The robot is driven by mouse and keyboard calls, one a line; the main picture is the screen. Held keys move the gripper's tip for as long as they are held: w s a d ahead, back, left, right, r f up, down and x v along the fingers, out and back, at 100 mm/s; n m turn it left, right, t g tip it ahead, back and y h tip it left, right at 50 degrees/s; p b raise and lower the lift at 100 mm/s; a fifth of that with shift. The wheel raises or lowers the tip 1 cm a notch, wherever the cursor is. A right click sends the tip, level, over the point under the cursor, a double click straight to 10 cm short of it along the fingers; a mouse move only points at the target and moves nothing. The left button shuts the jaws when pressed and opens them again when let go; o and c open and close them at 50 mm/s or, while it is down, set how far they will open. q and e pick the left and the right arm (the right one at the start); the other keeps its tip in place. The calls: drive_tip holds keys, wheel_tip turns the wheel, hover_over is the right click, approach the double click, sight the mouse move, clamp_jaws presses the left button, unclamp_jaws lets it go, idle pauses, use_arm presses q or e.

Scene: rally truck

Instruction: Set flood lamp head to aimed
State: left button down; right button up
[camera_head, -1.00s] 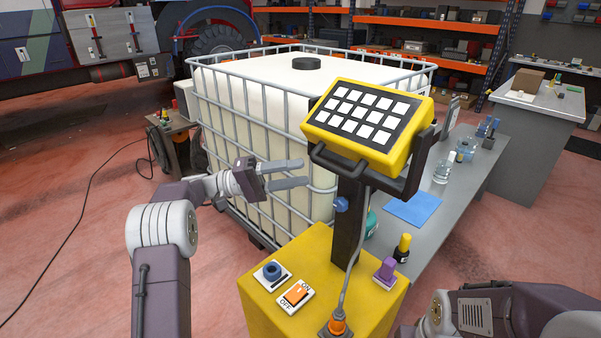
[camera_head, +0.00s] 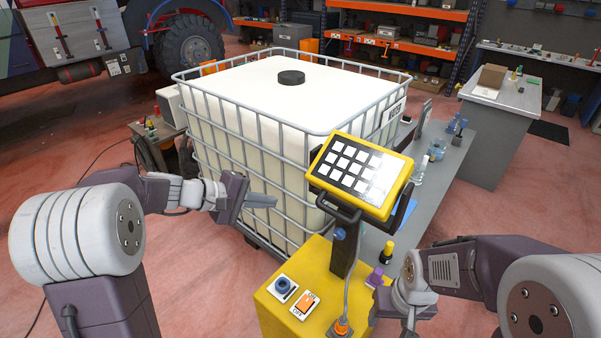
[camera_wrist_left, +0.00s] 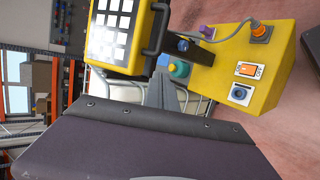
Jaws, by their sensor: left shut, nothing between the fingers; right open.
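The flood lamp head (camera_head: 360,172) is a yellow panel with a grid of white squares. It sits tilted in a dark bracket on a short dark post (camera_head: 344,250) above a yellow base box (camera_head: 272,318). A dark handle bar runs along its lower edge. My left gripper (camera_head: 268,201) is shut and empty, left of the lamp head and apart from it. In the left wrist view the lamp head (camera_wrist_left: 112,30) shows beyond the gripper (camera_wrist_left: 163,88). My right arm is at the lower right; its gripper fingers are not clearly seen in the head view.
A caged white tank (camera_head: 290,115) stands close behind the lamp and my left gripper. The base box carries a blue knob (camera_head: 283,287), an orange switch (camera_head: 305,302) and a cable plug (camera_head: 341,327). A grey bench (camera_head: 440,190) with bottles stands behind to the right.

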use_arm(q)
drive_tip(key=r, duration=0.1)
drive_tip(key=p, duration=0.3)
approach(317, 202)
drive_tip(key=x, duration=0.6)
drive_tip(key=shift+w+f, duration=0.1)
drive_tip(key=shift+f, duration=0.05)
drive_tip(key=shift+w+d+f, duration=0.1)
drive_tip(key=shift+d+f, duration=0.1)
use_arm(e)
drive_tip(key=r, duration=0.4)
drive_tip(key=shift+w+d, duration=0.1)
drive_tip(key=shift+d, duration=0.15)
use_arm(q)
wheel_tip(317, 202, down, 6)
drive_tip(key=w+d+m+t+h+b, duration=0.1)
drive_tip(key=w+d+t+h+b, duration=0.1)
drive_tip(key=b, duration=2.8)
drive_tip(key=shift+w+r+t+h, duration=0.25)
drive_tip(key=shift+w+t+h, duration=0.25)
drive_tip(key=shift+t+h, duration=0.25)
use_arm(e)
wheel_tip(317, 202, down, 30)
drive_tip(key=shift+f, duration=0.15)
